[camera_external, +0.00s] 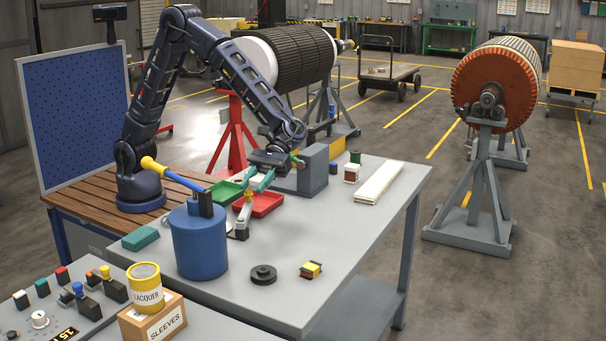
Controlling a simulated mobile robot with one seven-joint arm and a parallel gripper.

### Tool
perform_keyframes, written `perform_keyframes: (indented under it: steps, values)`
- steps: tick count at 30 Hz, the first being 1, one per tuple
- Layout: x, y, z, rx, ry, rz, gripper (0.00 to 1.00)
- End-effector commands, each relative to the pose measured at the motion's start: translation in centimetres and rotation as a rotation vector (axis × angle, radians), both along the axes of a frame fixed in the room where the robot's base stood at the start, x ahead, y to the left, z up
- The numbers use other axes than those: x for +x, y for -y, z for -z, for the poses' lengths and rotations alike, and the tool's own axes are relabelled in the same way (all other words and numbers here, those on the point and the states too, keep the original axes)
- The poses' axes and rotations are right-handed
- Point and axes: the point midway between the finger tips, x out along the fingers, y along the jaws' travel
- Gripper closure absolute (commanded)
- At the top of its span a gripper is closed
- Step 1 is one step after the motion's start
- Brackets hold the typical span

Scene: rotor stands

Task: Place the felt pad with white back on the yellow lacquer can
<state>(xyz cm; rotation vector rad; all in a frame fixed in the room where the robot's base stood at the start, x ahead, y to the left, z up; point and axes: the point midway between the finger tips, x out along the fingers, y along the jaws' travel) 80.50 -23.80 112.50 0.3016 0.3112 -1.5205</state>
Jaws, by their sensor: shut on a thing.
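The yellow lacquer can (145,288) stands upright at the lower left, on a cardboard box (155,319) marked SLEEVES. Its open top is clear. My gripper (267,180) is far behind it and to the right, low over the grey table by the green and red trays. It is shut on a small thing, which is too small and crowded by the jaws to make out. I cannot tell whether it is the felt pad with white back. A teal block (140,238) lies at the table's left edge; no white back shows on it.
A blue pot (200,242) with a yellow-tipped lever (175,174) stands between my gripper and the can. The trays (259,209), a grey block (311,172) and white strips (379,184) lie nearby. A black disc (263,274) and yellow-black block (311,270) sit in front. The right front is clear.

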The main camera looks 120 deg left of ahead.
Motion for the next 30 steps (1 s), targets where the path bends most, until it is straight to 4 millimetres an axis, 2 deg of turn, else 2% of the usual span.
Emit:
perform_keyframes:
  steps: [1,9,16,21,27,30]
  values:
    - [0.4,2.5,-0.7,0.000,0.004,0.011,0.86]
    - [1.2,13.8,-4.4,0.000,0.005,0.022,0.86]
    - [0.2,23.3,-7.9,-0.001,0.006,0.027,0.86]
    - [-1.5,30.0,-10.5,-0.001,0.005,0.030,0.86]
    - [-3.6,35.9,-13.2,-0.001,0.005,0.032,0.86]
    - [-4.4,37.7,-14.0,0.000,0.004,0.032,0.86]
